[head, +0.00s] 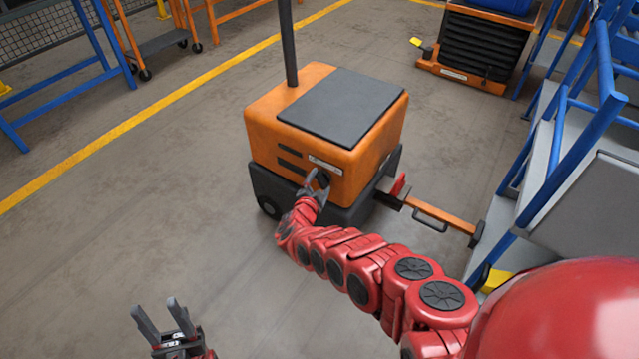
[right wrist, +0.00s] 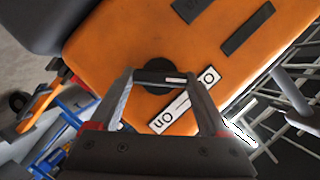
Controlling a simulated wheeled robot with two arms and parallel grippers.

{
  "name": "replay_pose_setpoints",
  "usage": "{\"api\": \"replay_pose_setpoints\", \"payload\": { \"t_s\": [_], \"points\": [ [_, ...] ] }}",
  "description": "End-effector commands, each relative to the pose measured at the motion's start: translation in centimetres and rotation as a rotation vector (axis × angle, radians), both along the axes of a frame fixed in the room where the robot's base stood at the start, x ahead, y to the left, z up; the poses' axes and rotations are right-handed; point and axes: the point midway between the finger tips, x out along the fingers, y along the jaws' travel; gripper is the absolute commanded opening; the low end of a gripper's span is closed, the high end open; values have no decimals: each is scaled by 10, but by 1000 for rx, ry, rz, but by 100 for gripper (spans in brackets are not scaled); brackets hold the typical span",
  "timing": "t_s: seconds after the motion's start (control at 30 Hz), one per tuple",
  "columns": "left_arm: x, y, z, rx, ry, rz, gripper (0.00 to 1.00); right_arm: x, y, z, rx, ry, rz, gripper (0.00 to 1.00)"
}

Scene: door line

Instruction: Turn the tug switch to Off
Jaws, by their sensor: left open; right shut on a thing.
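The orange tug (head: 270,135) with a dark flat top stands in the middle of the head view. Its switch is a black round knob (right wrist: 152,66) with a bar handle across it, seen in the right wrist view. A white mark shows at the bar's right end. My left gripper (head: 154,305) is open and empty, low left.
An orange tow bar (head: 440,220) extends right from the tug toward blue-railed steps (head: 570,150). An orange lift with black bellows (head: 478,45) stands back right. Floor left of the tug is clear to the yellow line (head: 125,128).

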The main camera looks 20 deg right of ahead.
Motion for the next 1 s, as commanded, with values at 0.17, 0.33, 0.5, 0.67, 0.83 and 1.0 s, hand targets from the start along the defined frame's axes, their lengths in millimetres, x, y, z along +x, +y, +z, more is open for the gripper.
{"api": "replay_pose_setpoints", "payload": {
  "t_s": [0.17, 0.33, 0.5, 0.67, 0.83, 1.0],
  "points": [
    [0, 0, 0, 0, 0, 0, 50, 0, 1, -1, -1, 2, 2, 94],
    [0, 0, 0, 0, 0, 0, 50, 0, 0, 0, 0, 1, 1, 100],
    [0, 0, 4, 0, 0, 0, 50, -3, 2, 2, 0, 1, 0, 100],
    [0, 0, 26, 0, 0, 0, 50, -21, 14, 11, 0, 7, 4, 100],
    [0, 0, 51, 0, 0, 0, 50, -56, 37, 24, -1, 7, 2, 100],
    [0, 0, 69, 0, 0, 0, 50, -92, 63, 33, 0, 6, 4, 100]
  ]
}}
